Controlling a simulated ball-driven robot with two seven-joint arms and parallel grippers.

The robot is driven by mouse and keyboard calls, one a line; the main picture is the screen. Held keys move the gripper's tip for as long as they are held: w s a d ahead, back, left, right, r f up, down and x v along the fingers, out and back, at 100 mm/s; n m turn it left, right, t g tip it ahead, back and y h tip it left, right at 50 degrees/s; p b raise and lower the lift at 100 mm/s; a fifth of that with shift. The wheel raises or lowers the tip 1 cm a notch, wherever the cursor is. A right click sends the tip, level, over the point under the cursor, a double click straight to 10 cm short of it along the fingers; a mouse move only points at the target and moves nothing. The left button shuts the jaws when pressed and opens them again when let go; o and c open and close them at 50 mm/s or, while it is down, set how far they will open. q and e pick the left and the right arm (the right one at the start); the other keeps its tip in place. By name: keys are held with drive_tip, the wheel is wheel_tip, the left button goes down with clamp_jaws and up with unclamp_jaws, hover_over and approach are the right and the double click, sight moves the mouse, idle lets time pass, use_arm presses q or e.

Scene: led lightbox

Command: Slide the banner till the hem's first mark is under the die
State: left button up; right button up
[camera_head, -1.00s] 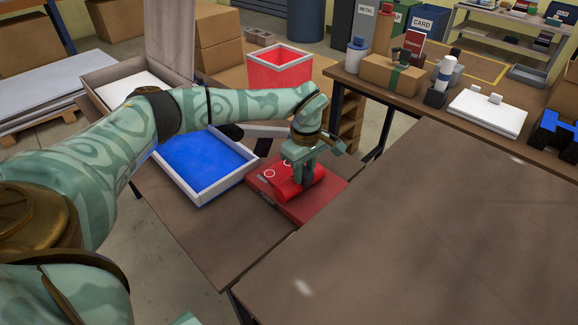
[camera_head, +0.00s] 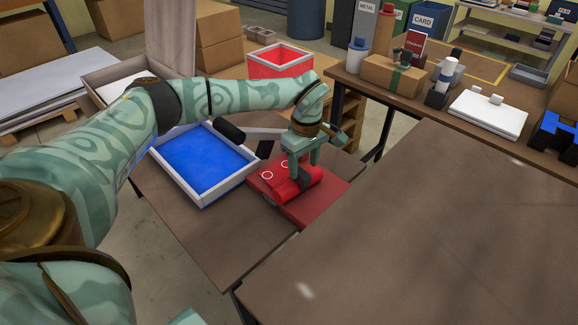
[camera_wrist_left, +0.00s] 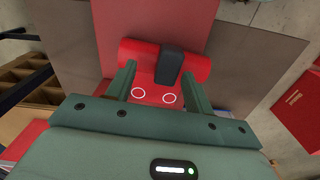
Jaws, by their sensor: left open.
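A red sheet-like piece (camera_head: 325,203), which I take to be the banner, lies on the side table. A red roll (camera_head: 308,178) with a dark block (camera_wrist_left: 169,64) across it sits on it. Two white rings (camera_wrist_left: 168,99) show on red material beside the roll; I cannot tell which is the first mark. My left gripper (camera_head: 304,168) is open just above the roll, with one finger on each side of the rings in the wrist view. A pale bar with a dark handle (camera_head: 230,130) lies behind. I cannot make out the die for certain. My right gripper is not in view.
A blue-lined tray (camera_head: 205,160) stands left of the red piece. A red-lined bin (camera_head: 280,62) is behind it. A large brown table (camera_head: 430,210) fills the right and is clear. A bench behind holds a carton (camera_head: 393,75) and bottles.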

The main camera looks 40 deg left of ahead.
use_arm(q)
wheel_tip(320, 180, up, 14)
drive_tip(key=p, duration=0.4)
drive_tip(key=shift+d+f, duration=0.15)
drive_tip(key=shift+d, duration=0.25)
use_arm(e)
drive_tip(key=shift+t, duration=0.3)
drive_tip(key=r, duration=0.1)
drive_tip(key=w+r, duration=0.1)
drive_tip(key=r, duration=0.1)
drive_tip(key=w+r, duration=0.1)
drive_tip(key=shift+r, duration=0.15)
use_arm(q)
drive_tip(key=shift+w, duration=0.1)
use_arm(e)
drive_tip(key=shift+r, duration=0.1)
